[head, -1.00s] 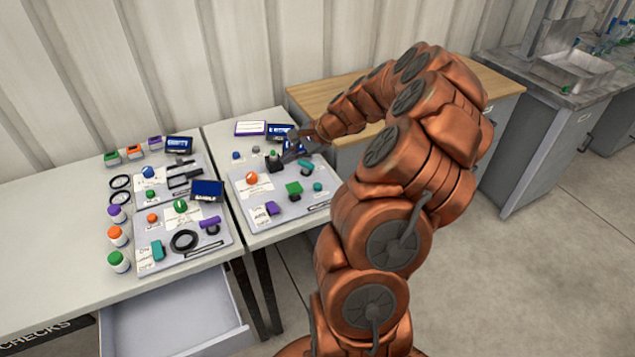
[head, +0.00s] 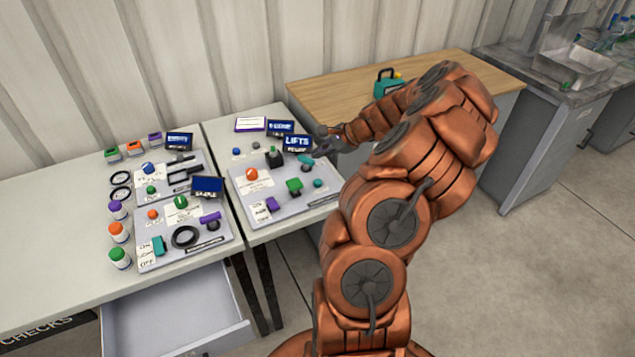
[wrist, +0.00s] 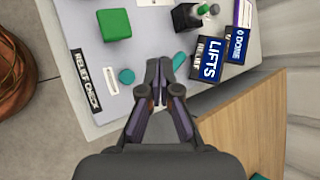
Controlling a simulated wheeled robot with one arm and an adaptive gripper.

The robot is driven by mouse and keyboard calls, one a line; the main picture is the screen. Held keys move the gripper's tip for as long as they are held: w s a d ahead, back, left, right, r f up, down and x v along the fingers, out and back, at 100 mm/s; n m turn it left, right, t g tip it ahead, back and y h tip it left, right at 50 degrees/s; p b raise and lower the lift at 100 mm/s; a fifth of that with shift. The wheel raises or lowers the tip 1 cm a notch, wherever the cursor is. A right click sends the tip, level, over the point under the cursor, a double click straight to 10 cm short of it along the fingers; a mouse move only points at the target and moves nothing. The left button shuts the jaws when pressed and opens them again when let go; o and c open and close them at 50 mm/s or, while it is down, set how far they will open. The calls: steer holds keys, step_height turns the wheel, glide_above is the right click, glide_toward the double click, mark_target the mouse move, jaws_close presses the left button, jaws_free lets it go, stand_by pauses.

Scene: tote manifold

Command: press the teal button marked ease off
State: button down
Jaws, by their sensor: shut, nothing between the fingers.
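Two teal parts sit on the right-hand panel (head: 285,208). One is a round teal button (head: 318,183), which also shows left of my fingertips in the wrist view (wrist: 126,76). The other is a longer teal piece (head: 306,161), close beside my fingertips on their right in the wrist view (wrist: 180,62). I cannot read an "ease off" mark on either. My gripper (head: 322,140) is shut and empty, at the panel's right edge; in the wrist view its fingertips (wrist: 159,72) point between the two teal parts. I cannot tell its height above the panel or any touch.
A green block (head: 294,186), a black box with a green top (head: 274,158) and a screen reading LIFTS (head: 297,143) stand nearby. A strip reading RELIEF CHECK (wrist: 86,80) lies along the panel edge. Another panel (head: 150,225) is at left. A wooden-topped cabinet (head: 345,88) stands behind right.

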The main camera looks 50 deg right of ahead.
mark_target(319, 182)
steer(key=shift+f+b, duration=2)
steer(key=shift+f, duration=2)
steer(key=shift+f, duration=0.2)
steer(key=shift+f, duration=0.25)
steer(key=shift+f+b, duration=0.45)
steer(key=shift+r, duration=0.15)
steer(key=shift+r+p, duration=0.6)
steer(key=shift+r, duration=0.15)
steer(key=shift+r, duration=0.1)
steer(key=shift+r+p, duration=1.4)
steer(key=shift+r, duration=1.05)
